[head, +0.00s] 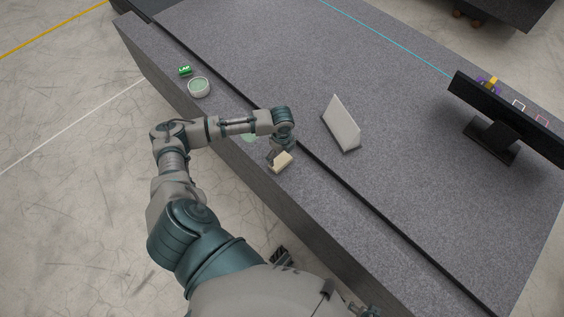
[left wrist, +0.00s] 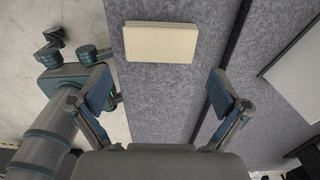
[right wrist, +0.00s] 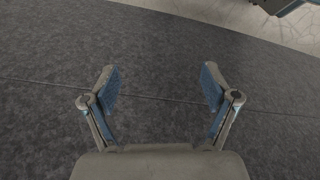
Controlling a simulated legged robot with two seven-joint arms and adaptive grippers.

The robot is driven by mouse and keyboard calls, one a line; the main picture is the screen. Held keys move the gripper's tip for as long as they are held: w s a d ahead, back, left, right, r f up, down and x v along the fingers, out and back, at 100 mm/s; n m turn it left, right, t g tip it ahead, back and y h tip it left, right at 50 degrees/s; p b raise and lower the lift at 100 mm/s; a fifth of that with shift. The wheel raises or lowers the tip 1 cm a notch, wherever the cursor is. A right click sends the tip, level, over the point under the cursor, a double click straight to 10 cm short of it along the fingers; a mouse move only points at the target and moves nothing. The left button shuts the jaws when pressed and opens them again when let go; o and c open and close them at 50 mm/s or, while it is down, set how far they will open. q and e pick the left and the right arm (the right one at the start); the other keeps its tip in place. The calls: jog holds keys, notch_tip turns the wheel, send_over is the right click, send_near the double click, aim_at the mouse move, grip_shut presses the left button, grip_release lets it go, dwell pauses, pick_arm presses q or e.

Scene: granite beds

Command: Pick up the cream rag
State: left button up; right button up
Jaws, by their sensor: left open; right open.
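The cream rag (head: 282,163) is a small folded block lying on the granite bed's front strip, close to the near edge. My left gripper (head: 273,155) is right by it in the head view, partly hidden by its own wrist. In the left wrist view the rag (left wrist: 161,42) lies flat beyond the fingertips, roughly centred between them and apart from them. The left gripper (left wrist: 160,92) is open and empty there. My right gripper (right wrist: 160,85) is open and empty over a bare dark grey surface in the right wrist view; its fingers are not clear in the head view.
A pale green round item (head: 249,137) shows partly behind my left forearm. A round tub (head: 199,88) and a green can (head: 185,71) stand farther left. A white tilted panel (head: 342,123) and a black monitor (head: 507,115) stand on the bed. A dark groove runs lengthwise.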

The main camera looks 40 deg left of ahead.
aim_at(280, 160)
pick_arm(q)
jog(key=shift+a+f, duration=0.2)
jog(key=shift+f, duration=0.2)
notch_tip(280, 160, down, 4)
jog(key=shift+a+f+b, duration=0.15)
jog(key=shift+f+b, duration=0.1)
jog(key=shift+b, duration=0.5)
jog(key=shift+d+f, duration=0.15)
jog(key=shift+d, duration=0.1)
jog(key=shift+a, duration=0.2)
jog(key=c, duration=0.6)
jog(key=shift+a, duration=0.2)
pick_arm(e)
notch_tip(280, 160, up, 5)
jog(key=shift+s+a+f, duration=0.1)
jog(key=shift+f, duration=0.05)
